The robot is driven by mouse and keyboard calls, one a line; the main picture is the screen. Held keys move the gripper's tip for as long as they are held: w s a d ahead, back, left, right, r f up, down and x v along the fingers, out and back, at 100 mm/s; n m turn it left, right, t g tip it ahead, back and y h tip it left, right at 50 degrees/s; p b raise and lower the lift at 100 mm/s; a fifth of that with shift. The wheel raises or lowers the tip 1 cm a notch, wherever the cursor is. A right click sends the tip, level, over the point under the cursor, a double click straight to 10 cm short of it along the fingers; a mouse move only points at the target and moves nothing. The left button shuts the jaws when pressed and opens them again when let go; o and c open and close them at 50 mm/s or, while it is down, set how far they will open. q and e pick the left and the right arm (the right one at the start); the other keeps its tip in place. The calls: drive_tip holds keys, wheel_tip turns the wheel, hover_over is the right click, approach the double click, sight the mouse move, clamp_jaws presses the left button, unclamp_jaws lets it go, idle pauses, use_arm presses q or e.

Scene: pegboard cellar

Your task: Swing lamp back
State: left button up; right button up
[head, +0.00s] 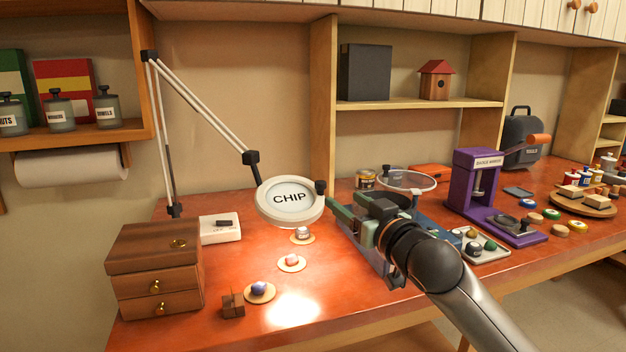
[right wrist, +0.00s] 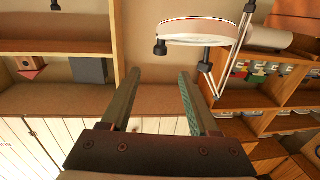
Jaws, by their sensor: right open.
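The lamp (head: 290,202) has a round white head marked "CHIP" on a jointed pale arm (head: 195,98) with black joints, mounted at the back left. Its head hangs over the bench, with a bright patch of light below. A small black knob (head: 320,187) sticks out of the head's right side. My right gripper (head: 345,212) is open and empty just right of that knob. In the right wrist view the lamp head (right wrist: 200,28) and its knob (right wrist: 160,47) lie beyond my open fingertips (right wrist: 159,76), with the knob roughly between them. My left gripper is not seen.
A wooden drawer box (head: 155,275) stands at the left front. Several small stones lie on round discs, including a blue one (head: 259,290). A purple press (head: 475,190) and a tray (head: 480,246) stand right of my arm. Shelves line the back wall.

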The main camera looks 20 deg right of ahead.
sight(323, 184)
drive_tip(key=w, duration=0.4)
drive_tip(key=w+a, duration=0.1)
drive_tip(key=w, duration=0.3)
drive_tip(key=w+a, duration=0.1)
drive_tip(key=w, duration=0.2)
drive_tip(key=shift+w, duration=0.4)
clamp_jaws()
idle(1.1)
